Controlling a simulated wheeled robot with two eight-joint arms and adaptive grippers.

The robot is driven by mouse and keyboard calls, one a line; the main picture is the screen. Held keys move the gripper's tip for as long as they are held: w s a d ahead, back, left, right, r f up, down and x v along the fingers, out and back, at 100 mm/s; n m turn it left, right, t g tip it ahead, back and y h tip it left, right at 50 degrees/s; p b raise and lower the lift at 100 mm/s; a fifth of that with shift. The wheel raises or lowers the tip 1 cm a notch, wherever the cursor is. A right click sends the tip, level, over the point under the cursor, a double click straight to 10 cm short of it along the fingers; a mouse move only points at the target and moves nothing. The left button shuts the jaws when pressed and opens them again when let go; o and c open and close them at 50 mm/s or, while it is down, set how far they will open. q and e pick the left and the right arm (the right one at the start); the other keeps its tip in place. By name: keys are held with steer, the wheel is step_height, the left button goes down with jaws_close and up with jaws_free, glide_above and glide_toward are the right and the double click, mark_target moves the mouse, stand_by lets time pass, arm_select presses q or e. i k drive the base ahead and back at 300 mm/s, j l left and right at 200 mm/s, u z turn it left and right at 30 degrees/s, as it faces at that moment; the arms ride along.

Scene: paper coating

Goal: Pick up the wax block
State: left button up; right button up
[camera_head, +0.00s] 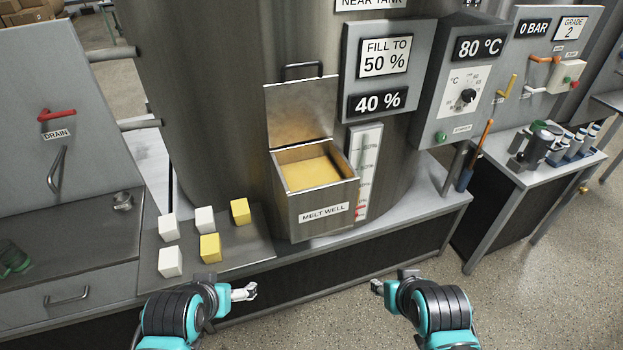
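Several small blocks lie apart on a grey plate (225,262) at the left of the bench. Two are yellow: one at the back right (240,211) and one at the front right (210,247). The others are white, one at the back left (168,226), one at the back middle (204,219) and one at the front left (171,262). The picture does not label any of them as wax. My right gripper (376,287) is farther right. Neither visibly holds anything; their fingers are too small to judge.
The open melt well (327,213) holds yellow material and stands right of the plate against a large tank (215,120). Its lid is raised. Signs read "FILL TO 50 %" (386,56) and "40 %" (378,102). The bench's front edge lies beyond my grippers.

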mark_target(170, 262)
steer(key=u, duration=1.25)
steer(key=i+j, duration=0.1)
steer(key=i, duration=0.85)
